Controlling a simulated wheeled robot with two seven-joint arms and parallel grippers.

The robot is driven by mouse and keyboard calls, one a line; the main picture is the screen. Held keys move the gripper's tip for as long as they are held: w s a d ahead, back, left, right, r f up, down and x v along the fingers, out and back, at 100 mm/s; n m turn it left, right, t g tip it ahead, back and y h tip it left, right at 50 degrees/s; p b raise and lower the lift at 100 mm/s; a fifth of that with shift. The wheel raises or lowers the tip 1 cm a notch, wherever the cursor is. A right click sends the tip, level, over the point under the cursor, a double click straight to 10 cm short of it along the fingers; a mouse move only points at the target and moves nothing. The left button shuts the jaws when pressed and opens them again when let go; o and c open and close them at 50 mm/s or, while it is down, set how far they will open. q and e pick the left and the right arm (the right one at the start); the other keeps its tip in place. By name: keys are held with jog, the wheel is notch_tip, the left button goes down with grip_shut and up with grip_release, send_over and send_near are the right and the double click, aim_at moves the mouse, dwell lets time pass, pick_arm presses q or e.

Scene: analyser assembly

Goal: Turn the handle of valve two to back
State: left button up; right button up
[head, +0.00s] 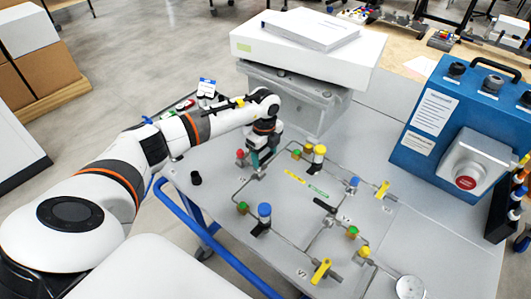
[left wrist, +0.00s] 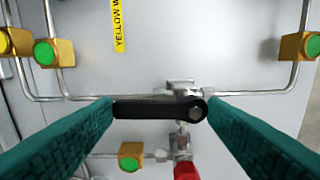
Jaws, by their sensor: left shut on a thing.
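My left gripper (head: 256,160) points down at the back left of the grey valve panel (head: 300,225). In the left wrist view, its teal fingers (left wrist: 160,108) are shut on a black valve handle (left wrist: 155,110), one at each end. The handle lies sideways across the picture, along the pipe, with its round pivot at the right end. In the head view the gripper hides this handle, and I cannot read its valve label. Another black handle (head: 325,205) sits mid-panel. Yellow handles are at the front (head: 320,270) and right (head: 383,189). My right gripper is not in view.
A red part (left wrist: 186,171) lies beside the held valve. Thin pipes and several colored knobs, such as a blue one (head: 264,211), stand around the panel. A grey bin under a white box (head: 305,45) stands close behind my gripper. A blue control box (head: 455,125) stands at right.

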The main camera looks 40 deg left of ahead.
aim_at(264, 158)
pick_arm(q)
jog(key=shift+w+a+r+n, duration=0.15)
jog(key=shift+n, duration=0.15)
jog(key=o, duration=1)
notch_tip(264, 158, up, 12)
jog(key=b, duration=0.2)
jog(key=shift+b, duration=0.3)
